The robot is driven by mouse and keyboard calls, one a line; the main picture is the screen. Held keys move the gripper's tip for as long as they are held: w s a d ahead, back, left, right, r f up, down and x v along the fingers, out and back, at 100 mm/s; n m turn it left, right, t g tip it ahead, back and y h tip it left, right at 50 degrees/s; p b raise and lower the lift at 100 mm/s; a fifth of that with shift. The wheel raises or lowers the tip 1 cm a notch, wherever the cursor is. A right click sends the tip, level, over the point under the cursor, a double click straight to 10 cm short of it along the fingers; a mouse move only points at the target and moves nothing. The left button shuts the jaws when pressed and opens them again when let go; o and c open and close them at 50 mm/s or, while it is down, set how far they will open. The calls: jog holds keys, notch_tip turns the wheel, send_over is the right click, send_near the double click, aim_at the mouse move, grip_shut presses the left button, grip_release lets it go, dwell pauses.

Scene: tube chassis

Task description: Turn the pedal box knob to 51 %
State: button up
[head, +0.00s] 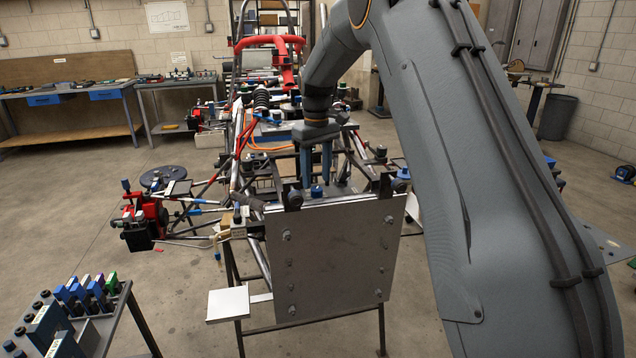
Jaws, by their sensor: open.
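The tube chassis (244,150) stands on a frame in the middle of the head view, with a grey bolted plate (335,262) at its near end. A small blue knob (317,191) shows just above the top edge of this plate; it looks like the pedal box knob, but its setting is too small to read. My gripper (316,184) points down over the knob, its two blue fingers open. One finger is on each side of the knob; I cannot tell whether they touch it. The pedal box behind the plate is mostly hidden.
Dark round knobs (294,199) sit along the plate's top edge, close to my fingers. A tool cart (75,318) with several coloured items stands at the front left. A red and black part (140,220) juts out left of the chassis.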

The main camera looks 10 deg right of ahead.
aim_at(316, 189)
jog(key=shift+f+p, duration=0.4)
jog(key=shift+f, duration=1.3)
jog(key=c, duration=1.1)
jog(key=shift+o, duration=0.2)
jog(key=shift+m, duration=0.3)
jog(key=m, duration=1.1)
jog(key=shift+r+b, duration=0.1)
jog(key=shift+b, duration=0.3)
jog(key=shift+m, duration=0.3)
